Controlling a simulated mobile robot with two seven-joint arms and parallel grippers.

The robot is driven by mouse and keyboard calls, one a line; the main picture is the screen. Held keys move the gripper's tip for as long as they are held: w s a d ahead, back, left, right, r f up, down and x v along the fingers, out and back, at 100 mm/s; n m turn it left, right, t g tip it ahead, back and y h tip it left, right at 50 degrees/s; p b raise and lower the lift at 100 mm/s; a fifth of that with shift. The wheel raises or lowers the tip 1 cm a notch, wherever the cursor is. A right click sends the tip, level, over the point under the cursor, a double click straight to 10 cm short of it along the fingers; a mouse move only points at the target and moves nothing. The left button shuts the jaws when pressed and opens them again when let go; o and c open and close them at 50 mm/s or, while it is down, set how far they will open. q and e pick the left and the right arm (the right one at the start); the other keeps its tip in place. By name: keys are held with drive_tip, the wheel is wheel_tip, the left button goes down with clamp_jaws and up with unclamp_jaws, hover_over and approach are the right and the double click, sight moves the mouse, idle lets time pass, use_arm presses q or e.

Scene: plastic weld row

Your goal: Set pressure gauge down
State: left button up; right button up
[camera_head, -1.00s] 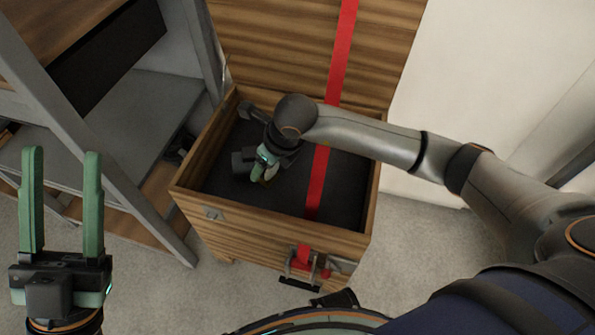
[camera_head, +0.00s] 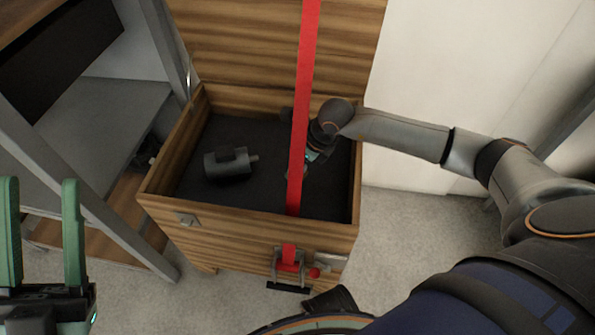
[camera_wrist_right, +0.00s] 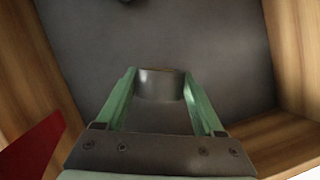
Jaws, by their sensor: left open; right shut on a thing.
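My right gripper (camera_wrist_right: 160,88) is shut on a short grey cylindrical piece with a shiny rim, which appears to be the pressure gauge (camera_wrist_right: 160,84). The gripper is inside the open wooden box (camera_head: 250,222), over its dark floor. In the head view the red strap and my own wrist hide most of this gripper (camera_head: 309,165) and the gauge. I cannot tell whether the gauge touches the floor. My left gripper (camera_head: 40,182) is open and empty at the lower left, outside the box.
A dark motor-like part (camera_head: 228,165) lies in the left half of the box. A red strap (camera_head: 303,100) runs from the raised lid to the front latch (camera_head: 290,265). A grey metal shelf frame (camera_head: 85,190) stands left of the box. The box floor between is clear.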

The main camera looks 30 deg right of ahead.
use_arm(q)
drive_tip(key=shift+w+d+f, duration=0.1)
drive_tip(key=shift+d+f, duration=0.05)
drive_tip(key=shift+f, duration=0.75)
use_arm(e)
drive_tip(key=shift+a+f, duration=0.15)
drive_tip(key=shift+f, duration=1)
drive_tip(key=shift+f+b, duration=0.2)
drive_tip(key=shift+b, duration=0.2)
drive_tip(key=o, duration=1.6)
